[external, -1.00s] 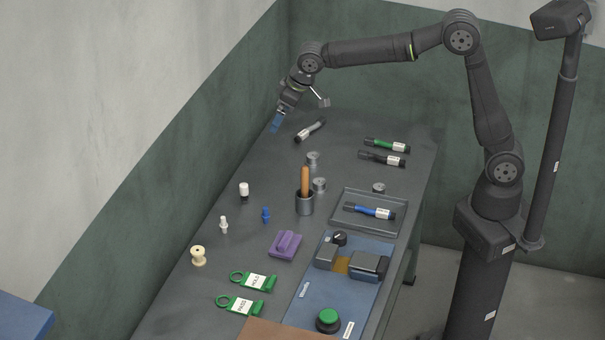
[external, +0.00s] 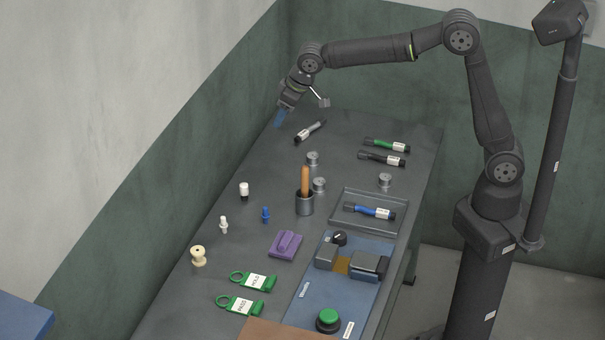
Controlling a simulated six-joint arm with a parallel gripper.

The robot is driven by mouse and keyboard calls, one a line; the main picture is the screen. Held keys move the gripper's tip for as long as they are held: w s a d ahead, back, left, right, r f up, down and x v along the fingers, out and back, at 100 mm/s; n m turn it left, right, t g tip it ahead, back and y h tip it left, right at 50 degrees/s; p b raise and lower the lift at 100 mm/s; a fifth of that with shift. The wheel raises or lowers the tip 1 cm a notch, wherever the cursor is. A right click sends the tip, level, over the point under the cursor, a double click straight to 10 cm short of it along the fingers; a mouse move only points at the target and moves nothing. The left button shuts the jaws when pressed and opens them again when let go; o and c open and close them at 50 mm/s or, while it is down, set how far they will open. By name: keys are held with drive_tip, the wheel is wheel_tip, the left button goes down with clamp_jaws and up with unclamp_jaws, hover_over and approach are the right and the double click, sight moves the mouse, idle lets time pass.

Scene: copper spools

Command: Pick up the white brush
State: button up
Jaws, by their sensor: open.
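The white brush (external: 310,131) lies on the far part of the grey table. It has a pale body with dark ends and lies at a slant. The gap between the fingers is too small to make out.
Green (external: 386,145) and black (external: 381,159) brushes lie to the right; a blue brush (external: 370,211) lies in a tray (external: 337,224). Metal spools (external: 312,159) stand nearby. The table around the white brush is clear.

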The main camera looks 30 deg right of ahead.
drive_tip(key=n+g+h, duration=0.2)
drive_tip(key=n, duration=0.2)
hover_over(247, 184)
drive_tip(key=d, duration=0.2)
wheel_tip(247, 184, down, 13)
drive_tip(key=shift+g, duration=0.3)
drive_tip(key=f, duration=0.4)
drive_tip(key=a+f, duration=0.1)
drive_tip(key=f, duration=0.6)
drive_tip(key=shift+w+a+f, duration=0.25)
drive_tip(key=shift+a+f, duration=0.1)
drive_tip(key=shift+f, duration=0.05)
drive_tip(key=shift+s+a+f, duration=0.15)
drive_tip(key=shift+f, duration=1.2)
drive_tip(key=shift+s+a+f, duration=0.1)
drive_tip(key=shift+a+f, duration=0.05)
drive_tip(key=shift+f, duration=1.2)
drive_tip(key=shift+n, duration=0.3)
drive_tip(key=c, duration=1.1)
